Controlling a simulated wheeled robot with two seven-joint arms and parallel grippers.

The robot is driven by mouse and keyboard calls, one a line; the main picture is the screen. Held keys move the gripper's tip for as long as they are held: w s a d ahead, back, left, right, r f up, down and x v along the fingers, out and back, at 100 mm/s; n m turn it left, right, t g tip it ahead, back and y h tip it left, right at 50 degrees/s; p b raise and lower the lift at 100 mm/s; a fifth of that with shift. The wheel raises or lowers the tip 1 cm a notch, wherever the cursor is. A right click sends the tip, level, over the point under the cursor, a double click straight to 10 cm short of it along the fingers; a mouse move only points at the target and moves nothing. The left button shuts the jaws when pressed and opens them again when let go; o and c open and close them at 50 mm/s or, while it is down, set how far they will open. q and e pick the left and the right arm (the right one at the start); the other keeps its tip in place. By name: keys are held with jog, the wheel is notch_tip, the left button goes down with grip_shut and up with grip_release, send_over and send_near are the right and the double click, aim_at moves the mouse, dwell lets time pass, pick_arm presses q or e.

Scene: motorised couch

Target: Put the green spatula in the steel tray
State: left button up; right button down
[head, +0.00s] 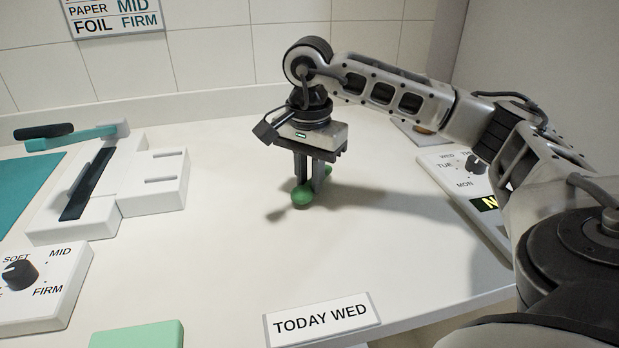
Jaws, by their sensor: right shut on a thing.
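My right gripper (312,186) points down over the middle of the white worktop, its two fingers closed on a green thing that I take for the green spatula (302,197). Only a rounded green end in front of the fingers and a small green part behind them show; the rest is hidden by the fingers. A small dark shadow lies on the worktop just left of it. The green thing is low, close to the surface; I cannot tell whether it touches. No steel tray is in view. My left gripper is not in view.
A white device with a black slot and teal lever (120,190) stands at left. A day dial box (465,185) stands right. A TODAY WED sign (321,319) is at the front edge. The middle is clear.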

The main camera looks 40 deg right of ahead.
jog(key=shift+f, duration=0.4)
jog(key=shift+f, duration=0.15)
jog(key=c, duration=1.3)
grip_release()
jog(key=shift+c, duration=0.2)
